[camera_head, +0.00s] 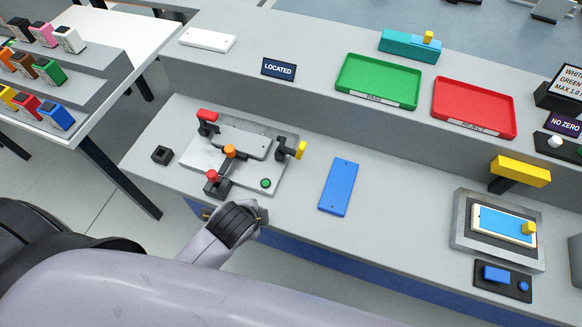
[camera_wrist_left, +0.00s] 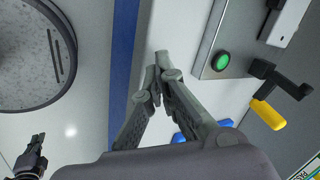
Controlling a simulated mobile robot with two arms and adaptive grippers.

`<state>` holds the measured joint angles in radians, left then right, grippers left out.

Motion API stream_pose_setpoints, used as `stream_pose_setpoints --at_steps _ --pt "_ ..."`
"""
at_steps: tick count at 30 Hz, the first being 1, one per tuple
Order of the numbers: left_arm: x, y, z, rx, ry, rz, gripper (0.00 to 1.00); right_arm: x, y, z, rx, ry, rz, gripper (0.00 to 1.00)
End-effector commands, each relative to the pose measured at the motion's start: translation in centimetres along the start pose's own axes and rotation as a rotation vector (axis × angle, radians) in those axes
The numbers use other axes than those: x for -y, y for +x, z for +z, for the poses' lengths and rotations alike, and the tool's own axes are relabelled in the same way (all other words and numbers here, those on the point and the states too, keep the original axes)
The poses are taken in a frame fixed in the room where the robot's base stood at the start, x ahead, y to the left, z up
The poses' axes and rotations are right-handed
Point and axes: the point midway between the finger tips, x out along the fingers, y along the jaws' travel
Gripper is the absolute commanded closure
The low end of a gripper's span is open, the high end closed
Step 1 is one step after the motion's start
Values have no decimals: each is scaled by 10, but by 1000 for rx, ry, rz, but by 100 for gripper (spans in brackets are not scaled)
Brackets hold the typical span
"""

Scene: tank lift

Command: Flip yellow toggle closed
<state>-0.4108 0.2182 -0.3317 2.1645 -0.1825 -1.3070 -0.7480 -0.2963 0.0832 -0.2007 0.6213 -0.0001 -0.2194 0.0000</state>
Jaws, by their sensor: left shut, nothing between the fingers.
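The yellow toggle (camera_head: 300,150) is a black lever with a yellow handle on the right side of the grey fixture (camera_head: 200,158). In the left wrist view its yellow handle (camera_wrist_left: 268,113) sticks out from the black lever, right of the fingers. A grey plate (camera_head: 245,141) lies in the fixture. My left gripper (camera_head: 238,212) is at the fixture's front edge, apart from the toggle. Its fingers (camera_wrist_left: 160,62) are shut and empty. My right gripper (camera_wrist_left: 32,155) shows small at the lower left of the wrist view; its finger state is unclear.
Red levers (camera_head: 207,116) and an orange-tipped lever (camera_head: 229,151) stand on the fixture, near a green button (camera_head: 265,183). A blue plate (camera_head: 339,187) lies to the right. Green (camera_head: 378,75) and red (camera_head: 474,100) trays sit on the raised shelf behind.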

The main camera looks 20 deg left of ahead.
Motion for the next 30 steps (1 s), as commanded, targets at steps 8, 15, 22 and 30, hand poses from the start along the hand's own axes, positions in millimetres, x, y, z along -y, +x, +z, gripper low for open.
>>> stream_pose_setpoints --at_steps 8,15,22,30 --pt "29 -2 -26 24 656 -142 100 -1 0 1 1 0 1 100" --pt "51 -8 -48 113 1251 -269 100 0 0 2 3 1 0 100" --pt "66 -14 -67 250 1772 -365 100 4 0 3 5 3 -4 100" --pt "72 -18 -76 345 2038 -406 100 7 0 3 5 5 -8 100"
